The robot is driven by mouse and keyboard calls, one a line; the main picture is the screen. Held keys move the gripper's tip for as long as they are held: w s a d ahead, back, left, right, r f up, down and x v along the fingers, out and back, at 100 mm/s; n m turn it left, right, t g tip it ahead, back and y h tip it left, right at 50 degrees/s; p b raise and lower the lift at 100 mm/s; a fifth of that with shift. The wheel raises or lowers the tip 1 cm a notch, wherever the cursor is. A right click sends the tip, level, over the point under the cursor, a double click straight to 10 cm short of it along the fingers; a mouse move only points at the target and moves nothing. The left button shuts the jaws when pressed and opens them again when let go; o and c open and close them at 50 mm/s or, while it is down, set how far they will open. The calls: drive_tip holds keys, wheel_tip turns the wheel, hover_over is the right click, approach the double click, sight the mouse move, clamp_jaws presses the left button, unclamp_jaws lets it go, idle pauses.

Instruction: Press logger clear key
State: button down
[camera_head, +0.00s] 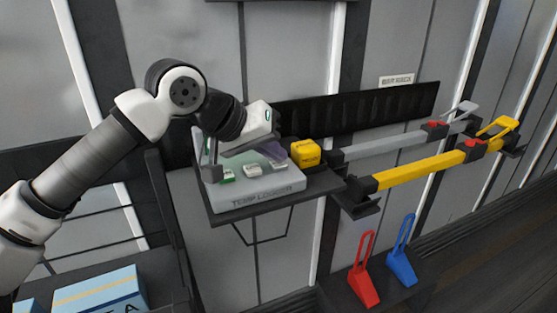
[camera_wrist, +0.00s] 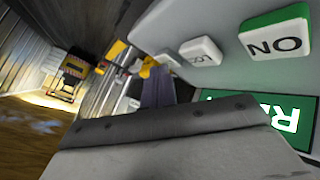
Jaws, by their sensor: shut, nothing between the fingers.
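The grey temp logger (camera_head: 258,192) sits on a dark wall shelf. It has three white keys in a row. The ON key (camera_wrist: 275,38) has a green base and shows at the left in the head view (camera_head: 226,176). The middle key (camera_head: 252,171) has lettering too small to read; it also shows in the wrist view (camera_wrist: 202,50). The third key (camera_head: 278,164) is at the right. A green display (camera_wrist: 270,117) is partly hidden by my fingers in the wrist view. My gripper (camera_head: 214,172) is shut and empty, pointing down at the logger's left side, near the ON key. Contact cannot be told.
A yellow cube (camera_head: 305,153) stands right of the logger, with a purple item (camera_head: 272,149) behind the keys. Grey (camera_head: 395,142) and yellow (camera_head: 420,170) bars extend right. Red (camera_head: 364,272) and blue (camera_head: 402,252) wedges stand below. A blue box (camera_head: 98,292) is lower left.

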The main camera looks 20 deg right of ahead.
sight(274, 165)
drive_tip(key=shift+r+p, duration=0.3)
drive_tip(key=shift+r, duration=0.5)
drive_tip(key=shift+r, duration=0.1)
drive_tip(key=shift+r+p, duration=1.5)
drive_tip(key=shift+r, duration=0.9)
